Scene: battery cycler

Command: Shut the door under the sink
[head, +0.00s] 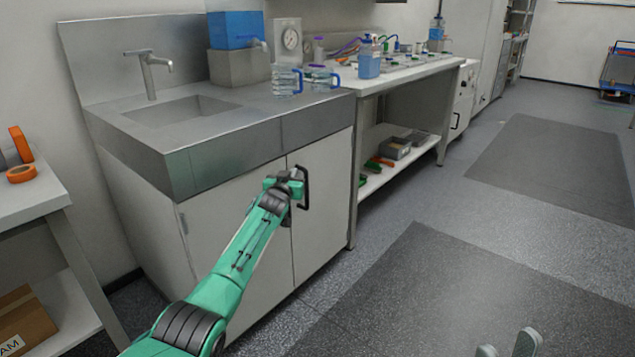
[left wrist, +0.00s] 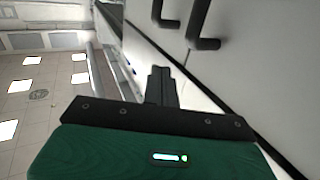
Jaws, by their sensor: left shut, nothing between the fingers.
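The sink cabinet has two pale doors under a steel counter in the head view, a left door (head: 235,215) and a right door (head: 322,215). Both look about flush with the front; I cannot tell whether a small gap is left. A black handle (head: 304,187) shows on the right door. My left gripper (head: 292,184) is shut and empty, in front of the doors near their meeting edge. In the left wrist view its fingers (left wrist: 160,86) are together, with two black handles (left wrist: 204,28) beyond. Contact cannot be told. My right gripper (head: 508,346) shows only open fingertips at the bottom edge.
The sink (head: 182,110) is above, with jugs (head: 286,80) on the counter. A workbench (head: 400,76) with a low shelf stands to the right. A side table (head: 30,195) with orange tape is at the left. The floor (head: 370,210) in front is clear.

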